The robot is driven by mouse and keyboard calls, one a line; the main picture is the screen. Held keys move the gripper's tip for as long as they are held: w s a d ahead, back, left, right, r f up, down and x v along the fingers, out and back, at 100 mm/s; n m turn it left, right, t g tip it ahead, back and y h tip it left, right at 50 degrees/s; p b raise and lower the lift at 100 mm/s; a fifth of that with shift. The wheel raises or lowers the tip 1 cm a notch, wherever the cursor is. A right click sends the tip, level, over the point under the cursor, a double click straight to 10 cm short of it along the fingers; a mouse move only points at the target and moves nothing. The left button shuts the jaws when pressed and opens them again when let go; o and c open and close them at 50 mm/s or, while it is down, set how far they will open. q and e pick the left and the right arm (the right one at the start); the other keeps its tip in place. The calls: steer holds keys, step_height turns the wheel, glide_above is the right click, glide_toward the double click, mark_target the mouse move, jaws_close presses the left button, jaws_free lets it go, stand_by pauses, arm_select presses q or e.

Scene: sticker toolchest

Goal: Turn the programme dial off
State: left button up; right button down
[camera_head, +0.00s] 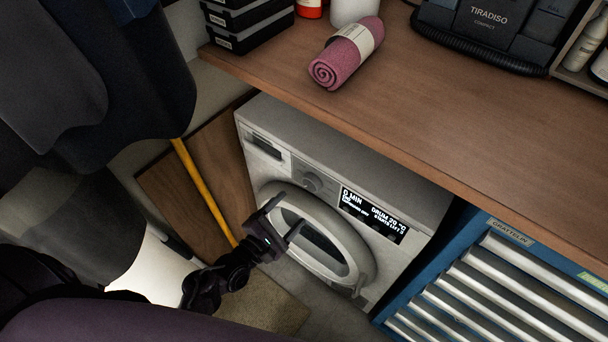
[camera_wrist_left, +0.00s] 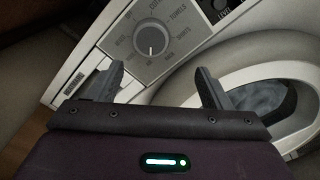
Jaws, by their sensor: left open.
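The programme dial (camera_head: 312,183) is a round grey knob on the front panel of the white washing machine (camera_head: 340,150), left of the lit display (camera_head: 373,214). In the left wrist view the dial (camera_wrist_left: 151,40) is ringed by printed programme labels, and a light mark shows on its lower part. My left gripper (camera_head: 283,217) is open and empty in front of the round door (camera_head: 325,245), below the dial in the head view. In the left wrist view its two fingers (camera_wrist_left: 160,88) point toward the panel, with the dial beyond them and apart from them. My right gripper is not in view.
A wooden worktop (camera_head: 450,110) overhangs the machine and carries a rolled pink towel (camera_head: 345,55) and black boxes (camera_head: 248,22). A blue drawer cabinet (camera_head: 480,290) stands to the right. A yellow pole (camera_head: 205,190) and dark hanging clothes (camera_head: 80,80) are on the left.

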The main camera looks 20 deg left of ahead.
mark_target(309, 186)
arm_select(q)
steer(key=shift+n, duration=0.3)
steer(key=x, duration=0.2)
steer(key=r+x, duration=0.1)
steer(key=x, duration=0.4)
steer(key=shift+a+r, duration=0.15)
steer(key=shift+r, duration=0.15)
steer(key=shift+w, duration=0.4)
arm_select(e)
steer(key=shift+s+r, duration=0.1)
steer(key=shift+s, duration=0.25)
arm_select(q)
steer(key=shift+c, duration=0.4)
steer(key=c, duration=0.9)
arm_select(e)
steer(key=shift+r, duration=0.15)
